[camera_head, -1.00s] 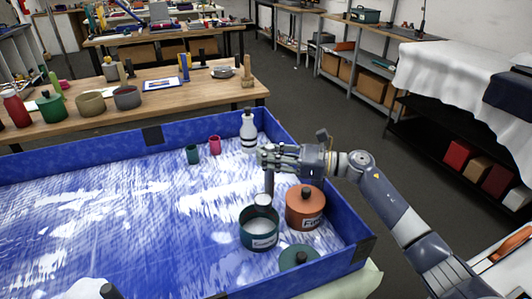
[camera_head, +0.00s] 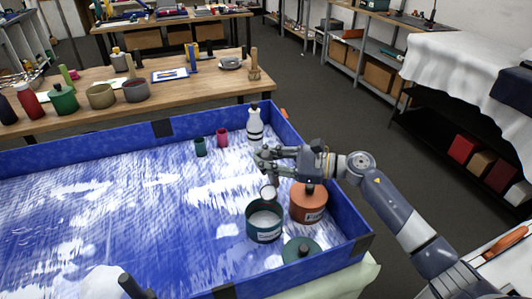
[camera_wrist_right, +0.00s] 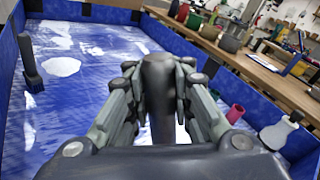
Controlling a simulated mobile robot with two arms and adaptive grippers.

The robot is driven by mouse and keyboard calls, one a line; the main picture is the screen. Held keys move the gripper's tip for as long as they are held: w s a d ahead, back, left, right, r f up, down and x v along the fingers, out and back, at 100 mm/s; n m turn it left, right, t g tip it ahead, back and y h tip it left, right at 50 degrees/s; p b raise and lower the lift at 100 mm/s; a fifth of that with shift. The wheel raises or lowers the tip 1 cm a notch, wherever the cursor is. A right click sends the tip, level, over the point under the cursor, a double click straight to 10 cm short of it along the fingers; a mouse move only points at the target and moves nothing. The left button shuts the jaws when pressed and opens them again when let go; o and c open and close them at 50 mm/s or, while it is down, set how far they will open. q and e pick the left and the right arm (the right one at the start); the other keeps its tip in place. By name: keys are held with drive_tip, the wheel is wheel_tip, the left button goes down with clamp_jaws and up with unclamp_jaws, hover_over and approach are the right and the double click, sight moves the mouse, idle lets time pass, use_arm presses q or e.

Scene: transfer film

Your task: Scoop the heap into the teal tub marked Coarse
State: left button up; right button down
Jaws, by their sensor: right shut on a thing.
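The teal tub (camera_head: 264,235) stands open in the blue tray, with a pale label too small to read surely and white material inside. My right gripper (camera_head: 268,158) is shut on the dark handle of a scoop (camera_head: 268,193), whose small pale bowl hangs just above the tub's back rim. The handle also fills the middle of the right wrist view (camera_wrist_right: 160,85). I cannot tell how much the bowl holds. A white heap (camera_head: 103,283) lies at the near left, cut by the frame edge, beside a dark upright handle (camera_head: 135,286). My left gripper is not in view.
A lidded orange tub (camera_head: 309,206) stands right of the teal one. A teal lid (camera_head: 301,250) lies in front. A white bottle (camera_head: 254,125), a pink cup (camera_head: 222,137) and a dark green cup (camera_head: 200,146) stand at the back. White patches cover the tray floor (camera_head: 110,220).

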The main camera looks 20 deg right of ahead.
drive_tip(key=shift+s+a+f+n+t+h+p, duration=0.75)
drive_tip(key=shift+s+a+f+n+h, duration=0.85)
drive_tip(key=shift+s+a+f+n, duration=2.1)
drive_tip(key=w+d+r+m+y+b, duration=0.1)
drive_tip(key=w+d+r+m+b, duration=0.1)
drive_tip(key=r, duration=0.1)
drive_tip(key=w+d+r+m+g+y+b, duration=0.1)
drive_tip(key=w+d+r+m+b, duration=0.1)
drive_tip(key=r, duration=0.1)
drive_tip(key=w+d+r+m+b, duration=0.2)
drive_tip(key=r, duration=0.1)
drive_tip(key=shift+w+d+r+y, duration=0.3)
drive_tip(key=shift+w+r+y, duration=0.05)
drive_tip(key=shift+y, duration=0.05)
drive_tip(key=w+d+m+b, duration=0.1)
drive_tip(key=m+b, duration=0.1)
drive_tip(key=w+d+f+m+y+b, duration=0.1)
drive_tip(key=w+d+m+b, duration=0.1)
drive_tip(key=shift+f, duration=0.1)
drive_tip(key=shift+w+d+m+b, duration=0.4)
drive_tip(key=shift+d+m+b, duration=0.1)
drive_tip(key=shift+m, duration=0.1)
